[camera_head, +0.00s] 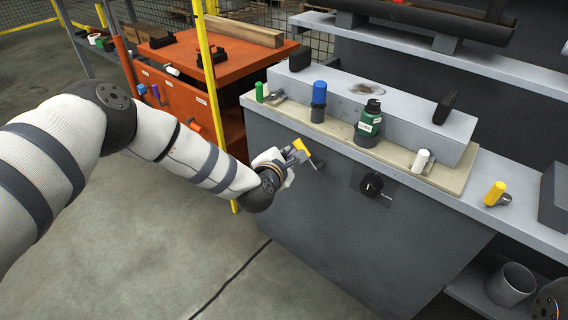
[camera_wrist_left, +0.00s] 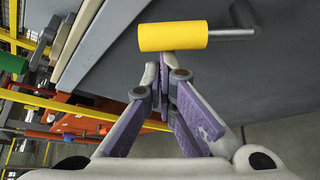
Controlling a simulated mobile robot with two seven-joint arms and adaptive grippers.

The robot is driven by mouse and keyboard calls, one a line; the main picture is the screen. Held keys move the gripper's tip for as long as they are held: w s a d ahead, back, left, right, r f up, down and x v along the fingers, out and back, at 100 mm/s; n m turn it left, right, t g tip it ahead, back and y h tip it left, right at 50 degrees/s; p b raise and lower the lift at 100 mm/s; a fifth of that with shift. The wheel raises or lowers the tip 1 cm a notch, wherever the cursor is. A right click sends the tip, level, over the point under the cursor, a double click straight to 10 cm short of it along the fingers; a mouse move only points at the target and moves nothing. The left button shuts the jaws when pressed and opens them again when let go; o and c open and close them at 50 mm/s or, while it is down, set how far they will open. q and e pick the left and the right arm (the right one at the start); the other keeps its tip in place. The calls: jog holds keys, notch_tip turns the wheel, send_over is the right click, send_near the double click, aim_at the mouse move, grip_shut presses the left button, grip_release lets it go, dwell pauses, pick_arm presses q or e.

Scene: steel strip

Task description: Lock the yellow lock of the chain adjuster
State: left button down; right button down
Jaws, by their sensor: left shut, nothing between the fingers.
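A yellow cylindrical handle (camera_head: 302,146) on a metal rod stands out from the front face of the grey bench, near its left part. In the left wrist view the yellow handle (camera_wrist_left: 172,36) lies sideways, with its steel rod to the right. My left gripper (camera_head: 289,154) is right beside it, shut and empty. In the wrist view its fingertips (camera_wrist_left: 165,72) meet just under the handle; I cannot tell if they touch it. A second yellow handle (camera_head: 495,193) stands on the bench's right end. I cannot tell which is the chain adjuster's lock. My right gripper is out of view.
On the bench ledge stand a green handle (camera_head: 260,91), a blue-capped cylinder (camera_head: 319,98), a dark green bottle (camera_head: 370,123) and a white handle (camera_head: 421,160). A black knob (camera_head: 372,186) is on the front face. An orange cabinet (camera_head: 165,95) stands behind left. Floor in front is clear.

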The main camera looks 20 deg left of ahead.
aim_at(297, 144)
pick_arm(q)
jog(key=d+r+m+t+y, duration=0.1)
jog(key=s+d+r+m+t, duration=0.1)
jog(key=m, duration=0.1)
jog(key=shift+d+r+m+y, duration=0.25)
jog(key=shift+r+m+y, duration=0.05)
jog(key=shift+y, duration=0.1)
jog(key=shift+s+d+r+m+t, duration=0.15)
jog(key=shift+d+r+m+t, duration=0.15)
jog(key=shift+d+m, duration=0.2)
jog(key=shift+s+d+r+m+t, duration=0.1)
jog(key=shift+d+r+m+t, duration=0.1)
jog(key=shift+d+m+t, duration=0.25)
jog(key=shift+y, duration=0.4)
